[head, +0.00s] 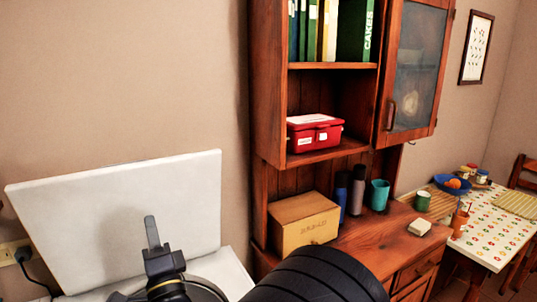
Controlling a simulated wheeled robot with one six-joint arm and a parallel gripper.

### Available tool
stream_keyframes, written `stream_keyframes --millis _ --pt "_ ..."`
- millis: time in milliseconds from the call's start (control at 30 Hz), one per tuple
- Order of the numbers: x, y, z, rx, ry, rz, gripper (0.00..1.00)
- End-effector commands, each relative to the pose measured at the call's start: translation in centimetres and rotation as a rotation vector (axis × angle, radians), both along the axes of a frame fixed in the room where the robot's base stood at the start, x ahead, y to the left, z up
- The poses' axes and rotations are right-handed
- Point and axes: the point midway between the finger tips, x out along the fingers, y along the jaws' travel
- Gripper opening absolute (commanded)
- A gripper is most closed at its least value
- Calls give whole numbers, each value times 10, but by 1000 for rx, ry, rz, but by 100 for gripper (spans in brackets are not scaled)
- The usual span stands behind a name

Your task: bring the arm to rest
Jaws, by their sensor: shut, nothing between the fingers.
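My gripper (152,230) is in the lower left of the head view, in front of the white upright panel. Its fingers point up and look like one narrow grey piece; they are shut with nothing held. My black arm (322,278) fills the bottom middle of the view. The links between arm and gripper are partly cut off by the bottom edge.
The white panel (90,215) stands against the wall, above a white surface (228,275). A table (487,240) stands right.

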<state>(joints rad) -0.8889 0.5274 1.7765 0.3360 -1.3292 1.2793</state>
Motion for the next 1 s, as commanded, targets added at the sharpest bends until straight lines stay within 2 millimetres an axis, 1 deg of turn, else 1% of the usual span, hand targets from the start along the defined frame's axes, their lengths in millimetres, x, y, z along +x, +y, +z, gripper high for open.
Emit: stream_keyframes --millis 33,100,300,500,700,1000 --pt "-8 -4 -11 0 0 2 0" --pt "-18 -9 -18 0 0 2 0" --pt "-48 -25 -38 0 2 3 0" --pt "-71 -38 -53 -1 1 2 0" --pt "-82 -45 -59 -1 2 0 0" --pt "-84 -46 -59 -1 2 -1 0"
